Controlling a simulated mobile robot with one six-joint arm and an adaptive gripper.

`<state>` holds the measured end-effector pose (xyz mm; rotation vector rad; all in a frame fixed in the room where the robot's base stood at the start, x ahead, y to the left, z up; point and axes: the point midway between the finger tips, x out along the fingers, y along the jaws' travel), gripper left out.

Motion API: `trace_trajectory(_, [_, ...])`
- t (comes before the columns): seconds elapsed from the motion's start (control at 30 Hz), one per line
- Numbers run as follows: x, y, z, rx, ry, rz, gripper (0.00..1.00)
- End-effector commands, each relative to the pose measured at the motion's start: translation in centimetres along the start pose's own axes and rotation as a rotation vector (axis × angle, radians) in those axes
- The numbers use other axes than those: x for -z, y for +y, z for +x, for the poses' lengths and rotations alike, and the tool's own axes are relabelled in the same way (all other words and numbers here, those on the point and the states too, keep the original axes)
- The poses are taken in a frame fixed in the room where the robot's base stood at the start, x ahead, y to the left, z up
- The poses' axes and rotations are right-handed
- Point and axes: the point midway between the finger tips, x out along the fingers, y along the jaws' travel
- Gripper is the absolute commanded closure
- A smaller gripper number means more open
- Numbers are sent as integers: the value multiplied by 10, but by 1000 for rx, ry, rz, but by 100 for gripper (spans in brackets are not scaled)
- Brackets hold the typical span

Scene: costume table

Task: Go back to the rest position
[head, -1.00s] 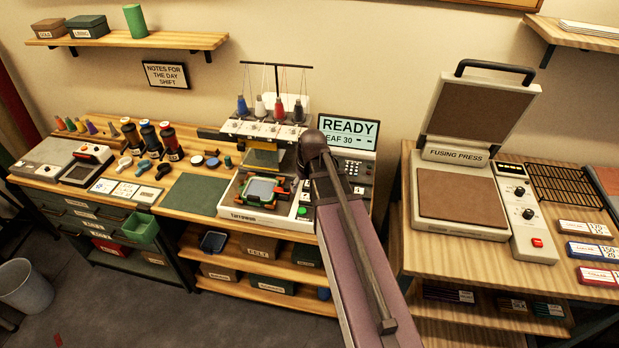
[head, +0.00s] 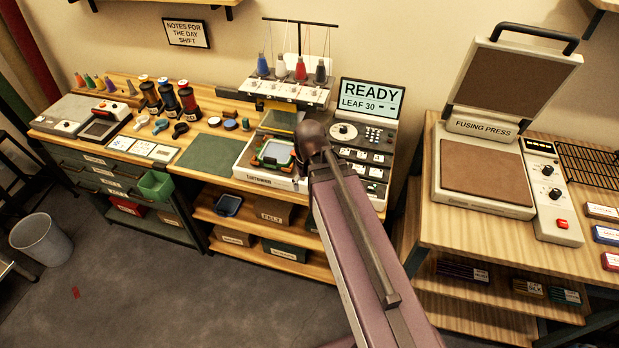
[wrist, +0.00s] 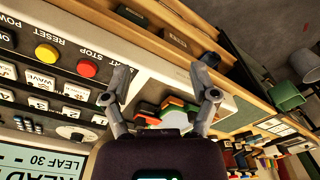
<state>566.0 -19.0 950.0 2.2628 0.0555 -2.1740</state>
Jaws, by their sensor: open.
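My gripper (wrist: 162,95) shows in the wrist view with its two fingers spread apart and nothing between them. Beyond the fingers lies the embroidery machine's hoop (wrist: 165,112), with green and orange parts, on the machine bed. In the head view my arm reaches up the middle, and its end covers part of the embroidery machine (head: 262,180); the gripper's fingers are hidden there. The hoop (head: 274,154) sits in the machine just left of my arm. The machine's screen (head: 372,100) reads READY and LEAF 30.
The fusing press (head: 487,175) stands open on the right table. Thread spools (head: 188,103), a green mat (head: 208,155) and a green bin (head: 155,185) are at the left. A grey waste bin (head: 40,239) stands on the floor. Open floor (head: 170,290) lies in front.

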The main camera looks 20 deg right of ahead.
Motion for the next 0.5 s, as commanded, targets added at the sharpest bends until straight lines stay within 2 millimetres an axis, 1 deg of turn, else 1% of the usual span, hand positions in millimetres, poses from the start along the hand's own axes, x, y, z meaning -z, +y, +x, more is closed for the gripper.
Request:
trace_trajectory(0.4, [-2,-1,1,-2,-3,2,24])
trace_trajectory(0.5, [-8,-5,0,-5,-11,6,24])
